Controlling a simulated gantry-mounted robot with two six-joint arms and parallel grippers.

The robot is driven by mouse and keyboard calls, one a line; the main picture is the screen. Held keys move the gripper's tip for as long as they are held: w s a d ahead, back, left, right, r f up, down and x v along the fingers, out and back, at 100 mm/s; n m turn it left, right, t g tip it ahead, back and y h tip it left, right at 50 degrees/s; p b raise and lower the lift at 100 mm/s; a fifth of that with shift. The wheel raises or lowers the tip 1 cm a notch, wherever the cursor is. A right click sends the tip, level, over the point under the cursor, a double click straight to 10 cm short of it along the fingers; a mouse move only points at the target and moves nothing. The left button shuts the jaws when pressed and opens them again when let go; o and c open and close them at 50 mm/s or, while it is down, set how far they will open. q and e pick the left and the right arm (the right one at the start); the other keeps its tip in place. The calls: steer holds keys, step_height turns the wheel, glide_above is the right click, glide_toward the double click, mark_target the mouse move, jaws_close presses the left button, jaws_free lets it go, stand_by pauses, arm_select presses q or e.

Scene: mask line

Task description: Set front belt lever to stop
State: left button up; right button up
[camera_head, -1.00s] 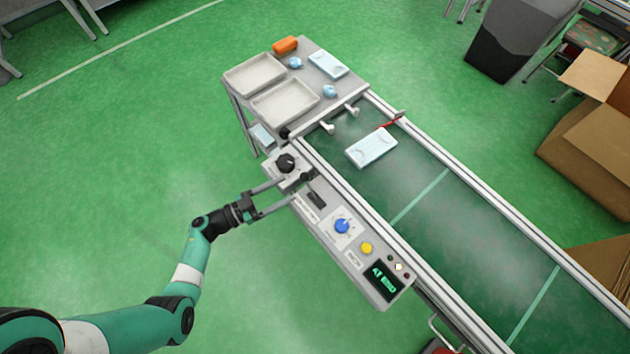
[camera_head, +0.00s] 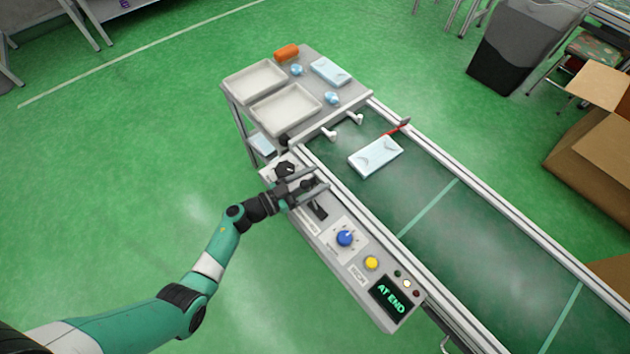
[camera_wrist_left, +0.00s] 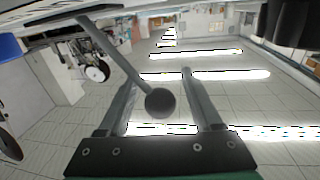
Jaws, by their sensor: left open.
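The belt lever shows in the left wrist view as a grey rod with a round dark knob (camera_wrist_left: 160,102) at its end. The knob is between the two fingers of my open left gripper (camera_wrist_left: 158,82); I cannot tell whether either finger touches it. In the head view my left gripper (camera_head: 318,178) is over the grey control panel (camera_head: 338,270), next to the lever's dark slot (camera_head: 318,211). The fingers largely hide the lever there. My right gripper is not in view.
The panel also has a black dial (camera_head: 285,170), a blue knob (camera_head: 344,238), a yellow button (camera_head: 371,263) and a display (camera_head: 391,298) reading AT END. A mask pack (camera_head: 376,156) lies on the green belt (camera_head: 480,235) by a red-tipped stop (camera_head: 398,128). Trays (camera_head: 286,108) stand beyond.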

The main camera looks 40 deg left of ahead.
arm_select(q)
jaws_close()
stand_by(0.3)
stand_by(1.1)
